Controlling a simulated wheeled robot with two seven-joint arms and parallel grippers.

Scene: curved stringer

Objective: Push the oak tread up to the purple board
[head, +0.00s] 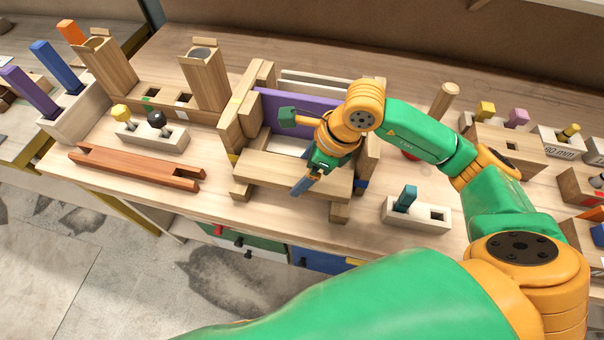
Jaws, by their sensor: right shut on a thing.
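The oak tread (262,174) is a light wooden plank lying level across the front of a wooden stair frame (240,115). The purple board (268,101) stands upright behind it between the frame's sides, partly hidden by my right arm. A pale strip shows between the tread's back edge and the purple board, so they look apart there. My right gripper (302,184) points down at the tread's front edge, right of its middle, and is shut on the tread. The exact contact is partly hidden by the gripper. My left gripper is not in view.
A reddish-brown wooden rail (135,166) lies left of the frame. A block with yellow and black knobs (160,140) is behind it. A small block with a teal peg (420,213) stands at the right. Wooden blocks with coloured pegs fill the far right.

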